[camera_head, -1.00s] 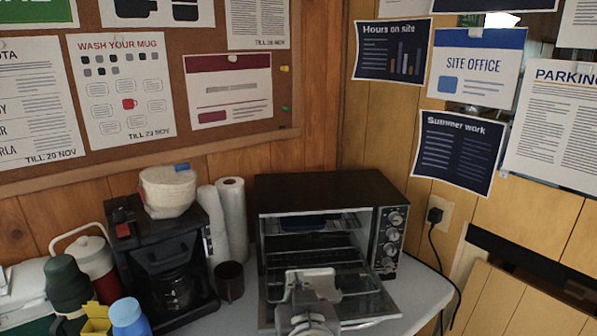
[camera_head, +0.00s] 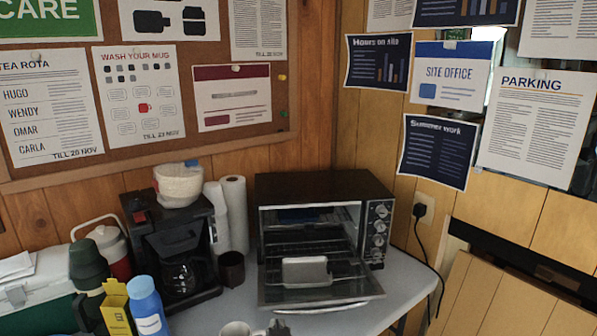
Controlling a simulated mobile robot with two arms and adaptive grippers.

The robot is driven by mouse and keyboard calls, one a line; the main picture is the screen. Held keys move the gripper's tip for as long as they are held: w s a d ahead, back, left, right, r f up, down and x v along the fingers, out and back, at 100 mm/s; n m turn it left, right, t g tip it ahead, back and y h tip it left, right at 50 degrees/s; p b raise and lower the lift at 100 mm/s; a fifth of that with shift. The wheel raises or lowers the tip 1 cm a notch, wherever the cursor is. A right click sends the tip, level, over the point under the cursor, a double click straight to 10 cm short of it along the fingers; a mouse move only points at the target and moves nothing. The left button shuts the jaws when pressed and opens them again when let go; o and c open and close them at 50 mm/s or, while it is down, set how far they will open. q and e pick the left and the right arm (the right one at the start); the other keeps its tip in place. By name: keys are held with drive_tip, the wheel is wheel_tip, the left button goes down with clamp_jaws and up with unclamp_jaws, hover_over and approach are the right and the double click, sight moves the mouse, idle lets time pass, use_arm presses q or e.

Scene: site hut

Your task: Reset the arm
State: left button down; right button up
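A toaster oven (camera_head: 318,187) stands on the table with its glass door (camera_head: 325,292) folded down. A pale grey, block-like object (camera_head: 306,271) is at the oven's opening, over the lowered door; I cannot tell exactly what it rests on. A small grey gripper tip (camera_head: 279,327) shows at the bottom edge, in front of the oven door and apart from the pale object. Most of this gripper is out of frame, and I cannot tell which arm it belongs to or whether it is open. No other gripper shows.
A white mug (camera_head: 238,329) stands beside the gripper tip. A blue bottle (camera_head: 147,305) and a yellow box (camera_head: 116,308) are at front left. The tabletop right of the oven (camera_head: 408,285) is clear.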

use_arm(q)
drive_tip(key=s+a+f+m+g, duration=0.1)
drive_tip(key=s+a+f+g, duration=0.1)
drive_tip(key=s+a+f, duration=0.35)
drive_tip(key=s+a+f+g, duration=0.2)
drive_tip(key=s+f+g, duration=0.1)
drive_tip(key=f, duration=0.5)
drive_tip(key=s+a+f+m+g+h, duration=0.1)
drive_tip(key=s+a+f+g, duration=0.1)
drive_tip(key=s+a+f, duration=0.45)
drive_tip(key=s+a+f+m+g+h, duration=0.1)
drive_tip(key=s+a+f+g, duration=0.15)
drive_tip(key=s, duration=0.65)
wheel_tip(320, 180, down, 24)
drive_tip(key=s+f+p, duration=0.1)
drive_tip(key=p, duration=0.1)
drive_tip(key=s+a+f+g+p, duration=0.1)
drive_tip(key=s+a+f, duration=0.2)
drive_tip(key=s+f, duration=1.1)
drive_tip(key=s, duration=0.3)
drive_tip(key=shift+a+g+y, duration=0.2)
drive_tip(key=shift+g+y, duration=0.1)
drive_tip(key=shift+g, duration=0.05)
use_arm(e)
drive_tip(key=r, duration=0.1)
drive_tip(key=s+r, duration=0.1)
drive_tip(key=r, duration=0.1)
